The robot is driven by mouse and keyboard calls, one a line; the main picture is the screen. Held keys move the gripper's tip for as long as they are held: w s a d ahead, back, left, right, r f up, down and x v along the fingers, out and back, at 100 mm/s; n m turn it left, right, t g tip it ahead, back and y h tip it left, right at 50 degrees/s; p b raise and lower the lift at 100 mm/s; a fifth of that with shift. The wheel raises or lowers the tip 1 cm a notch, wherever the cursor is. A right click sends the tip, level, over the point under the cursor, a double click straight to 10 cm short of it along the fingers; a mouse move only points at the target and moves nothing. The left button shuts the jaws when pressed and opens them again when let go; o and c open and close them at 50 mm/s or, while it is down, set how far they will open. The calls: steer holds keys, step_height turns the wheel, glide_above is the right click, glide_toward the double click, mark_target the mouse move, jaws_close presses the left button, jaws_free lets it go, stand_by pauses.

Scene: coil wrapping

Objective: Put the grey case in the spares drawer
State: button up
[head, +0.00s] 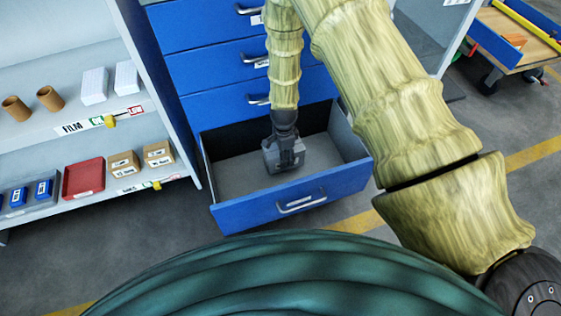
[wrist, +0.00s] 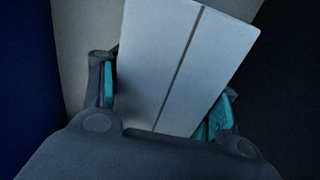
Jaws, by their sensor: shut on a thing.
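The spares drawer (head: 290,200) is the open bottom drawer of the blue cabinet, pulled out, with a grey floor. My gripper (head: 284,158) points down inside the drawer's opening. In the wrist view my gripper (wrist: 163,118) has its teal-padded fingers on both sides of the grey case (wrist: 185,62), shut on it. The case is a pale grey box with a dark seam along its middle, tilted in the picture. In the head view the case is mostly hidden by my gripper. I cannot tell whether it touches the drawer floor.
Shut blue drawers (head: 215,65) stand above the open one. At left a shelf unit (head: 75,130) holds brown rolls, white boxes, a red tray (head: 83,178) and small cartons. A trolley (head: 520,38) stands at the top right. The drawer floor around my gripper looks clear.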

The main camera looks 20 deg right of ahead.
steer(key=shift+w+a+f, duration=0.1)
steer(key=shift+a, duration=0.6)
steer(key=shift+d+f+b, duration=0.1)
steer(key=shift+f+b, duration=0.95)
steer(key=shift+f, duration=0.6)
steer(key=shift+f, duration=0.1)
steer(key=o, duration=1.5)
step_height(320, 180, up, 12)
steer(key=p, duration=0.4)
steer(key=shift+p, duration=0.4)
